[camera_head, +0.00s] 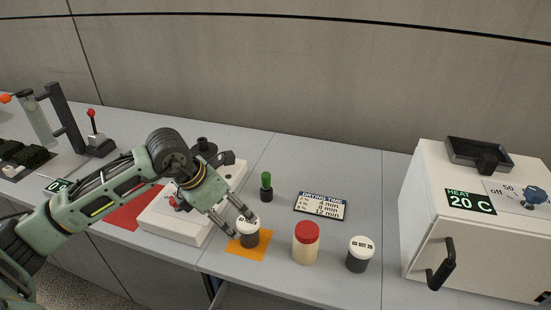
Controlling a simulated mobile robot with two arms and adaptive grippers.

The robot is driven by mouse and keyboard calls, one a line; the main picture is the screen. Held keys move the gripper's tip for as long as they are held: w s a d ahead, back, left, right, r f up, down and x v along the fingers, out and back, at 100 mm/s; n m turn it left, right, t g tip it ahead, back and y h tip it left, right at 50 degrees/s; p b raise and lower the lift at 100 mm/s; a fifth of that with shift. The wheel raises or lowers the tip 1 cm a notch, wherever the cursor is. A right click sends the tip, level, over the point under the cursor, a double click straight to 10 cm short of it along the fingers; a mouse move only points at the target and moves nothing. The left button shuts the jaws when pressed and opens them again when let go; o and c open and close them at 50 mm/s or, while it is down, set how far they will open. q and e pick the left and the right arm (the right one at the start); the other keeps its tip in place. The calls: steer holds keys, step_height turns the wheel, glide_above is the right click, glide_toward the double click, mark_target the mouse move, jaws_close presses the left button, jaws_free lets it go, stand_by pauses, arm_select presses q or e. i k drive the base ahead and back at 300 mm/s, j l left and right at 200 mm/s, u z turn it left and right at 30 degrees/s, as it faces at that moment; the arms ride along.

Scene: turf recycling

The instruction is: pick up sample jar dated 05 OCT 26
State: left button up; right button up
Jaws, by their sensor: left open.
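Two dark jars with white lids stand on the grey bench. One jar (249,238) is on an orange mat (262,254), and the other jar (358,262) stands to the right on bare bench. My right gripper is not in view.
A red-lidded pale jar (306,249) stands between the two dark jars. A green-topped bottle (266,189) and a drying time sign (320,206) are behind. A white device (180,229) lies under my left arm. A white heater box (475,235) is at right.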

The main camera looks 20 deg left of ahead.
mark_target(360, 248)
steer(key=k+j, duration=0.75)
steer(key=k, duration=0.1)
